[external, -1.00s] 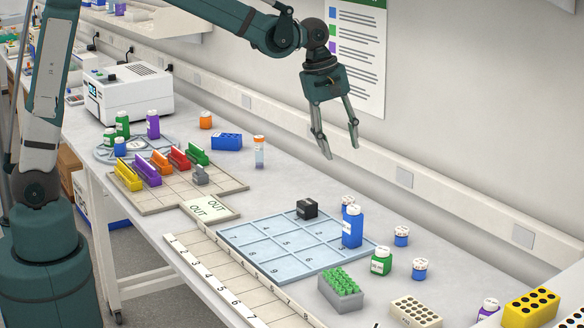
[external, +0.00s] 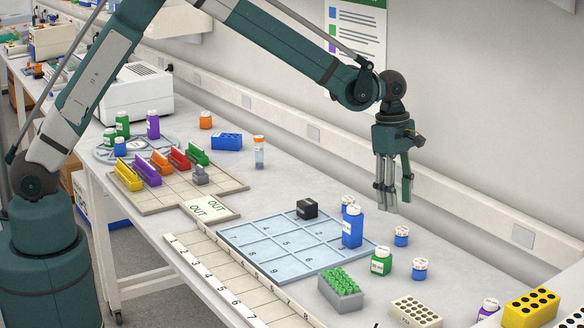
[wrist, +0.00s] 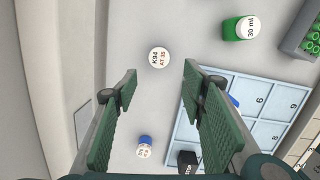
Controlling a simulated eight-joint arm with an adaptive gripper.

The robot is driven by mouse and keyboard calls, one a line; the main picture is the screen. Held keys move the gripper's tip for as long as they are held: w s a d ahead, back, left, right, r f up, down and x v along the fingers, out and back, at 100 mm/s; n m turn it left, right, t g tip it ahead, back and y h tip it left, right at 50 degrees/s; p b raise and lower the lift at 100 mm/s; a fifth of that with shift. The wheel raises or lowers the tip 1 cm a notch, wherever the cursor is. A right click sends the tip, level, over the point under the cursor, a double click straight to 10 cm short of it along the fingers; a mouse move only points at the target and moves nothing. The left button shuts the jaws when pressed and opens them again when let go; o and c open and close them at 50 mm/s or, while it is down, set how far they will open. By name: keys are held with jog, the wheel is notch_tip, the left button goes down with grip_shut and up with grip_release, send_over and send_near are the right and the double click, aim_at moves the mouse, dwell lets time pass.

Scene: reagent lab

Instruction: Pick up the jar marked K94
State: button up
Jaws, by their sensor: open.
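The jar marked K94 shows in the wrist view as a round white lid (wrist: 159,58) with the text "K94" and "AT 35". It stands upright on the bench, just beyond my fingertips in that view. In the external view it appears to be the small blue jar with a white lid (external: 401,236) right of the blue grid tray; its marking is unreadable there. My gripper (external: 394,204) is open and empty, pointing down above the bench near this jar.
A green jar (external: 381,262) and another blue jar (external: 420,269) stand nearby. A tall blue bottle (external: 352,228) stands on the tray (external: 262,250), with a small jar (external: 347,202) behind it. A black block (external: 306,209) is on the tray. The wall runs close behind.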

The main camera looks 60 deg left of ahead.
aim_at(402, 229)
jog(key=shift+w+d+f+n, duration=0.15)
jog(key=shift+w+d+f, duration=0.05)
jog(key=shift+d+f, duration=0.2)
jog(key=shift+w+d+f+n, duration=0.15)
jog(key=shift+d+f, duration=0.15)
jog(key=shift+f, duration=0.2)
jog(key=shift+d+f, duration=0.15)
jog(key=shift+f, duration=1.1)
jog(key=shift+f, duration=0.1)
jog(key=shift+d+f, duration=0.15)
jog(key=shift+f, duration=1.1)
jog(key=shift+d+f, duration=0.15)
jog(key=shift+f, duration=1.1)
jog(key=shift+c, duration=0.3)
jog(key=c, duration=0.9)
